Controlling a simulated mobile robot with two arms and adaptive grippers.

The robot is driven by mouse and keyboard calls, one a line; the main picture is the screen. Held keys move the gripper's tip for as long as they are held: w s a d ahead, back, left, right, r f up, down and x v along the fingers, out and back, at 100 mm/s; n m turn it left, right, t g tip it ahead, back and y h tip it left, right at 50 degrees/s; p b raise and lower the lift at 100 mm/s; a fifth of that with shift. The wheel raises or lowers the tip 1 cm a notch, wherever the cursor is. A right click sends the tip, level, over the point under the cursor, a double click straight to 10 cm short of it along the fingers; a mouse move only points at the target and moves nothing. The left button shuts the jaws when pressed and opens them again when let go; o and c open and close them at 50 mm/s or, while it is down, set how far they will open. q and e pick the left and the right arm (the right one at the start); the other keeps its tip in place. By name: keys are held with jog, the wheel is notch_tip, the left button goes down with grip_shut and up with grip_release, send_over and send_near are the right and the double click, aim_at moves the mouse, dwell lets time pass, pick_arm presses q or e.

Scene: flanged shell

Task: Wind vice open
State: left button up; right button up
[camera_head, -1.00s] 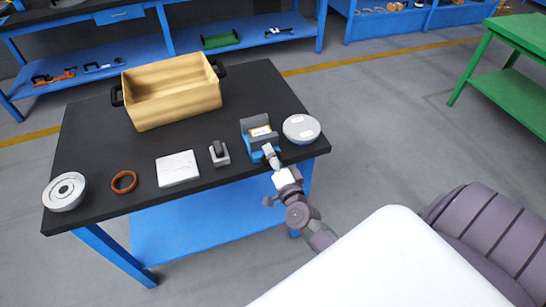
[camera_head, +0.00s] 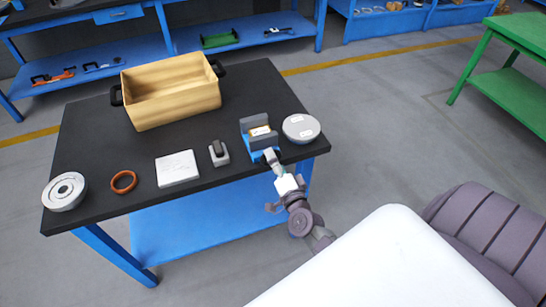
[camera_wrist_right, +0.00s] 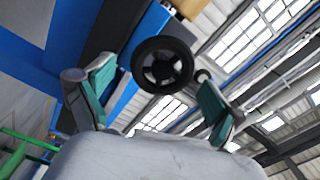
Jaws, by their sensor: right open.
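The blue vice (camera_head: 254,142) with grey jaws stands at the table's front edge. A tan piece with a white top (camera_head: 260,131) sits between its jaws. Its black handwheel (camera_wrist_right: 162,65) shows in the right wrist view, facing the camera. My right gripper (camera_head: 271,157) is just in front of the vice, at the table edge. In the wrist view its two teal-padded fingers (camera_wrist_right: 155,82) are apart, one on each side of the wheel. I see no finger contact with the wheel. My left gripper is out of view.
On the black table (camera_head: 110,150) stand a round grey flanged part (camera_head: 301,127), a small grey block with a black top (camera_head: 219,153), a white plate (camera_head: 178,169), an orange ring (camera_head: 124,181), a grey flanged disc (camera_head: 65,191) and a tan crate (camera_head: 172,101).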

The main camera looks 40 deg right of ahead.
jog(key=v, duration=1)
jog(key=shift+d, duration=0.1)
